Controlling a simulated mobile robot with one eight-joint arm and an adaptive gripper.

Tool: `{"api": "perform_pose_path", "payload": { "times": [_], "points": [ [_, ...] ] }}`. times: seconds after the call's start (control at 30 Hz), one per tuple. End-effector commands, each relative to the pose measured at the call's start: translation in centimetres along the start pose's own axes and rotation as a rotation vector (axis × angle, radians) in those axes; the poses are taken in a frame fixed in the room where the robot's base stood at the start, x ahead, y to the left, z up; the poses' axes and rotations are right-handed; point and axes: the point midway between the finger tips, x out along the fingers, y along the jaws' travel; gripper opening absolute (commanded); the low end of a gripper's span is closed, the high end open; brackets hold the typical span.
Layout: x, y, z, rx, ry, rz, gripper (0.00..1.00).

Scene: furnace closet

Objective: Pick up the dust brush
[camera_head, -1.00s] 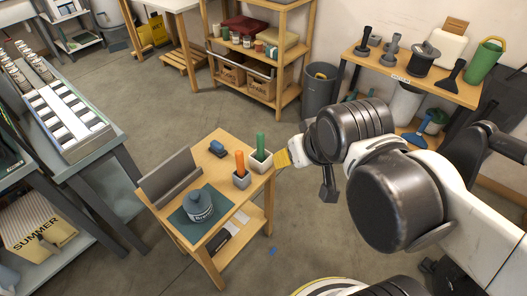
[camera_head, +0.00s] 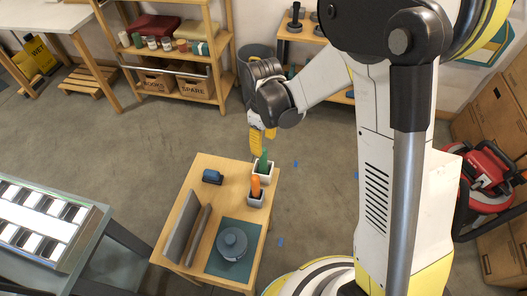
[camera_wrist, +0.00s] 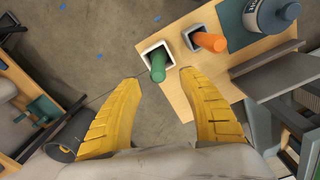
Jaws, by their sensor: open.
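One has a green handle (camera_head: 264,160), the other an orange handle (camera_head: 256,186). Only the handles show, so I cannot tell which is the dust brush. My gripper (camera_head: 262,147), with yellow fingers, hangs just above the green handle at the table's far right corner. In the wrist view my gripper (camera_wrist: 160,79) is open and empty. The green handle (camera_wrist: 157,66) shows between its fingertips, apparently below them. The orange handle (camera_wrist: 208,41) lies to the right of it.
The wooden table (camera_head: 202,168) also holds a blue item (camera_head: 213,176), a blue-grey canister (camera_head: 232,243) on a green mat (camera_head: 214,264) and upright grey panels (camera_head: 184,226). A shelf (camera_head: 180,72) and a grey bin (camera_head: 256,56) stand behind. The floor around is mostly open.

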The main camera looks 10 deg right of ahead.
Motion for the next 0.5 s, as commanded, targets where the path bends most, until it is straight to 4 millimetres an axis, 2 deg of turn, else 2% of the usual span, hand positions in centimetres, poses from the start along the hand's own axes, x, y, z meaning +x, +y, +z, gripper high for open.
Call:
{"api": "perform_pose_path", "payload": {
  "times": [0.3,0.5],
  "points": [
    [4.8,0.0,-0.1,-0.004,-0.003,-0.002,0.49],
    [6.5,0.1,-0.2,-0.004,-0.002,-0.002,0.49]
  ]
}}
